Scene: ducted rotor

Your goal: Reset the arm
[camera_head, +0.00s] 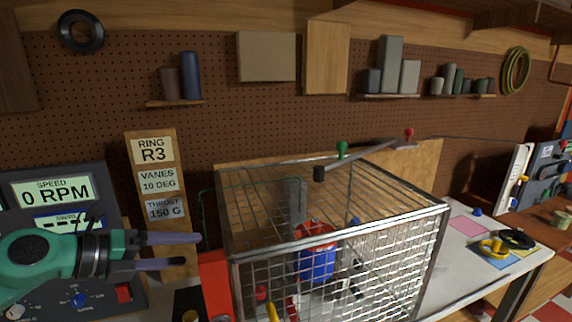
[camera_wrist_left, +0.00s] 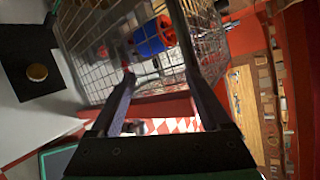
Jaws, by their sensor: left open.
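My left arm's green and grey gripper (camera_head: 188,250) comes in from the left in the head view. Its two dark fingers are apart with nothing between them, in front of the control panel (camera_head: 62,178) and the sign board (camera_head: 154,150). The fingertips point right, towards the wire cage (camera_head: 340,250), and look apart from it. In the left wrist view the fingers (camera_wrist_left: 155,62) spread open, with the cage (camera_wrist_left: 90,55) beyond them. A red and blue ducted part (camera_head: 318,256) stands inside the cage; it also shows in the left wrist view (camera_wrist_left: 153,36). My right gripper does not show.
The panel reads "SPEED 0 RPM". A red block (camera_head: 214,280) stands at the cage's left front. A lever with a red knob (camera_head: 409,133) lies across the cage top. Yellow and black rings (camera_head: 494,249) lie on the white table at right. Shelves line the pegboard behind.

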